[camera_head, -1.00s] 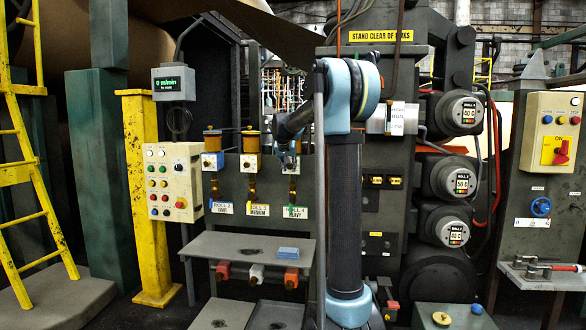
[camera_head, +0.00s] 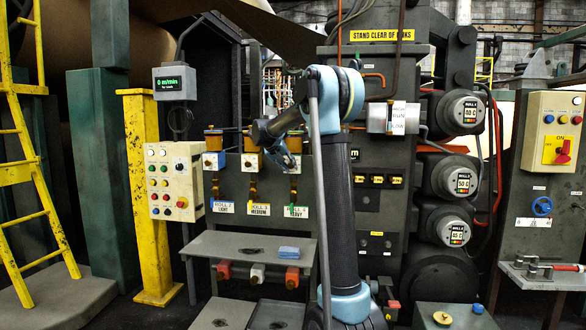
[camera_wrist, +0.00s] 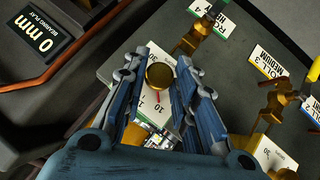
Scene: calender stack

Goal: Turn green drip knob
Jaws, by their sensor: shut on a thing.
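My gripper (camera_head: 292,161) reaches from the left to the third drip oiler, above the ROLL 4 HEAVY label (camera_head: 296,211). In the wrist view, the two blue-grey fingers of my gripper (camera_wrist: 161,72) are shut on a round brass knob (camera_wrist: 159,76), one on each side. The green-banded ROLL 4 label (camera_wrist: 212,17) shows at the top of the wrist view.
Two neighbouring oilers, one with a blue plate (camera_head: 210,161) and one with an orange plate (camera_head: 250,163), stand to the left. A shelf (camera_head: 235,245) with a blue cloth (camera_head: 289,252) juts out below. A button panel (camera_head: 173,180) hangs further left.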

